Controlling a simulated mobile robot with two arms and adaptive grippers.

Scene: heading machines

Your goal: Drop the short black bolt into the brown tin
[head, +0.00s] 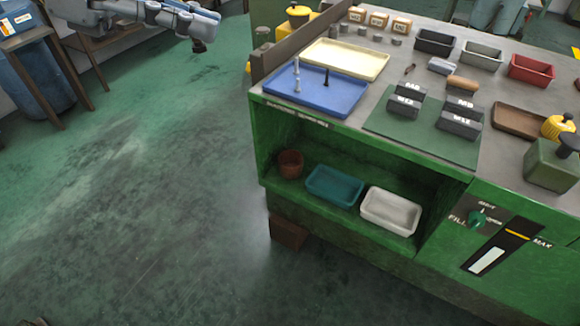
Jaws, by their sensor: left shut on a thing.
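My left gripper (190,32) is high at the top left, over open floor and well left of the bench. It is shut on a small dark piece (198,46) that sticks out below the fingers and looks like the short black bolt; the fingers hide part of it. The brown tin (290,164) stands at the left end of the bench's lower shelf, apart from the gripper. Another black bolt (326,77) stands in the blue tray (330,98), beside silver bolts (297,76). My right gripper is not in view.
The shelf (335,210) also holds a teal tray (333,186) and a white tray (391,211), under the green bench's top. A brown box (288,232) sits on the floor below. The floor (150,190) left of the bench is clear.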

